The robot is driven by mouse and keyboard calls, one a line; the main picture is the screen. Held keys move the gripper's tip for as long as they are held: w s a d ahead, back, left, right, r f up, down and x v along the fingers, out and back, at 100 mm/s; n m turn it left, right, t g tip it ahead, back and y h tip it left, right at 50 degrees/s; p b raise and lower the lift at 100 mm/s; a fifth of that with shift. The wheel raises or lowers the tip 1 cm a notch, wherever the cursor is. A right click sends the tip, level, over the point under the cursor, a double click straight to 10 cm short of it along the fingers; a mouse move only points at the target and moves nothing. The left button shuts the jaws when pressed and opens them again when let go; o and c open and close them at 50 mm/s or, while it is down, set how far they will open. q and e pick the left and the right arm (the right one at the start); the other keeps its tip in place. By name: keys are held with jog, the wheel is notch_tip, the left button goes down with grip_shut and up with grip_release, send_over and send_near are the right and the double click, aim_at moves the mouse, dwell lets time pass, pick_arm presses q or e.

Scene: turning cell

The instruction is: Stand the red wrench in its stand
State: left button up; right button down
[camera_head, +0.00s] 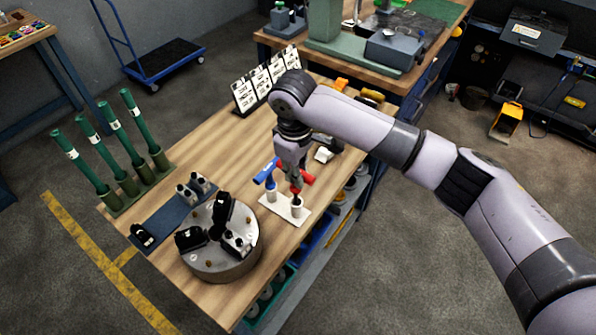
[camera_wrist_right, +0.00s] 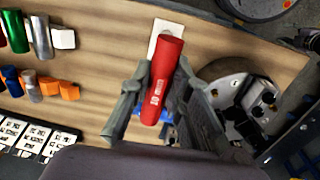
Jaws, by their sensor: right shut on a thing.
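The red wrench (camera_head: 307,176) has a T-shaped handle and is held upright by my right gripper (camera_head: 293,172). In the right wrist view its red handle (camera_wrist_right: 165,75) lies between the two fingers, which are shut on it. The white stand (camera_head: 286,211) is a small plate with two cups near the table's right edge. The wrench's lower end is at the right cup (camera_head: 298,206); I cannot tell how deep it sits. A blue T-handle wrench (camera_head: 265,172) stands in the left cup, close beside the gripper. My left gripper is not in view.
A round metal chuck (camera_head: 225,262) with black jaws stands left of the stand. Behind it are a dark blue mat (camera_head: 165,228) with parts and several green rods (camera_head: 89,134) in holders. White cards (camera_head: 267,80) stand at the back. Bare tabletop (camera_head: 215,150) lies between.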

aim_at(298, 189)
jog(key=shift+f, duration=1.8)
jog(key=c, duration=1.4)
grip_release()
jog(key=r, duration=1.2)
jog(key=shift+s+a, duration=0.25)
jog(key=shift+s, duration=0.1)
